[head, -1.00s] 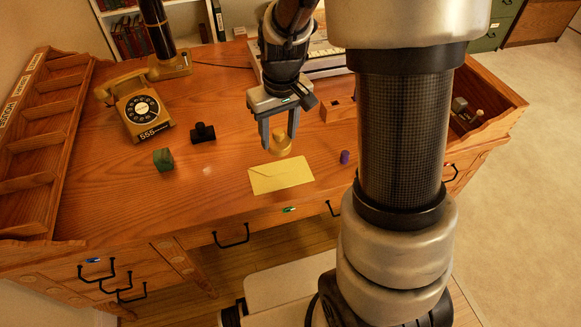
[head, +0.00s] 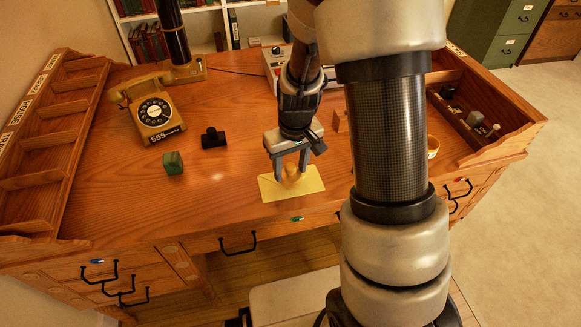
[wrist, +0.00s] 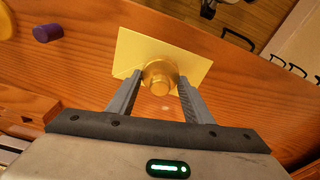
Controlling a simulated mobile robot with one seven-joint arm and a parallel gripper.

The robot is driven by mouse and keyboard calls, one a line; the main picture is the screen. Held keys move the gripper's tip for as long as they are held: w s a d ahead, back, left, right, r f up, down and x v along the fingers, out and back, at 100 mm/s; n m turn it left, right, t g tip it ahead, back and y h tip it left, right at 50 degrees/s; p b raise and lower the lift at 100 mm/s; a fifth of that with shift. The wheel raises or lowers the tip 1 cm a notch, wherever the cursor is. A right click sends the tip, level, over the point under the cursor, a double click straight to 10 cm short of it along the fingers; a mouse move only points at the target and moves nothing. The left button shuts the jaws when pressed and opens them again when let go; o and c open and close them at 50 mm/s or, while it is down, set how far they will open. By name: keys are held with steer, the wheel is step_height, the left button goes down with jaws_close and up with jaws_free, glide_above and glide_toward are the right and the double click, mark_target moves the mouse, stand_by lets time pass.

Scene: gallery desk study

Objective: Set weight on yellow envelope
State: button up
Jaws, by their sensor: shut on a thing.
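The yellow envelope (head: 312,184) lies flat near the front edge of the desk. My gripper (head: 291,177) is over it with its fingers pointing down. It is shut on the brass weight (head: 292,171), which is between the two fingertips. In the wrist view the round weight (wrist: 160,76) covers the lower middle of the envelope (wrist: 133,50), with my fingers on either side. I cannot tell whether the weight touches the paper.
A telephone (head: 155,112), a black stamp-like object (head: 213,138) and a green block (head: 173,163) stand to the left. A purple cylinder (wrist: 47,33) shows in the wrist view.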

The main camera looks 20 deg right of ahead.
steer(key=shift+f+b, duration=0.35)
steer(key=shift+f, duration=0.05)
steer(key=o, duration=1.5)
